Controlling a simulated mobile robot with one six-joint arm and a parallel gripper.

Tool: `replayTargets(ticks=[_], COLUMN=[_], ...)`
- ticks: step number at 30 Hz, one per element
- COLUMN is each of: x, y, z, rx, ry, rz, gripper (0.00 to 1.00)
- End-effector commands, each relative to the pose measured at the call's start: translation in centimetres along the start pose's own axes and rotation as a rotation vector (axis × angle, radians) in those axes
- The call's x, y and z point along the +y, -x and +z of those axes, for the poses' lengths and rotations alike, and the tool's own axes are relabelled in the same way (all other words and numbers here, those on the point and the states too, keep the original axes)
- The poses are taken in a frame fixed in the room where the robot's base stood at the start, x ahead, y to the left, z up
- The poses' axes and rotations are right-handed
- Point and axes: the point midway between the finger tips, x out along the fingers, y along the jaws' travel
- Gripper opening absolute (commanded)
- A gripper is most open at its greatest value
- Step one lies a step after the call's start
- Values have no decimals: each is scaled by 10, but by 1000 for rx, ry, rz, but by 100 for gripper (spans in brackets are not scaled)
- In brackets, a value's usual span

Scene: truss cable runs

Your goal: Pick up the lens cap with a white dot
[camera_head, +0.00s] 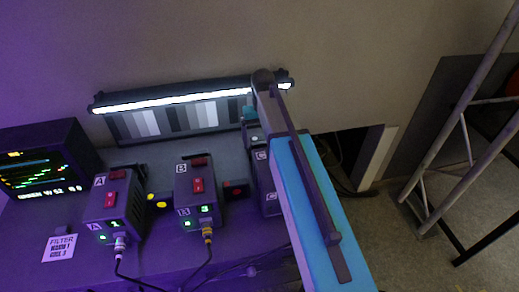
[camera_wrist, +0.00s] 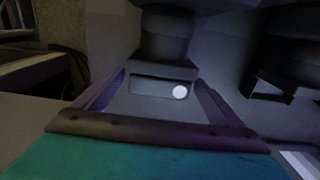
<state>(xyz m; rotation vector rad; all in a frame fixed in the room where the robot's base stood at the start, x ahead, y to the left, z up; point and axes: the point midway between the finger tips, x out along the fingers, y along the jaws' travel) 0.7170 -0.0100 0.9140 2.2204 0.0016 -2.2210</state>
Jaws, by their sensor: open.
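In the wrist view, a dark grey block-like piece with a paler front face (camera_wrist: 150,87) carries a round white dot (camera_wrist: 180,92) right of its middle. It appears to be the lens cap with a white dot, though its full shape does not show. My gripper (camera_wrist: 159,79) is open, with one purple finger to the left of this piece and one to the right. Gaps show beside the piece, and I cannot tell how deep it sits between the fingers.
Power boxes marked A (camera_head: 107,207) and B (camera_head: 196,193) stand left of my arm, with cables at their fronts. Box C (camera_head: 268,190) is partly hidden by my arm. A lit bar (camera_head: 190,95) runs behind. A monitor (camera_head: 45,160) stands left; truss tubes (camera_head: 465,105) stand right.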

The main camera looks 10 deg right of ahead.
Motion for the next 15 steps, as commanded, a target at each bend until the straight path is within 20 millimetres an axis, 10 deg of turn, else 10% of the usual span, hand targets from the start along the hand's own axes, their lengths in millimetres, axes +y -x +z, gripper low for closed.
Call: replayTargets(ticks=[15], x=[0], y=[-22], z=[0], rx=[0], ry=[-1], rz=[0], gripper=[91])
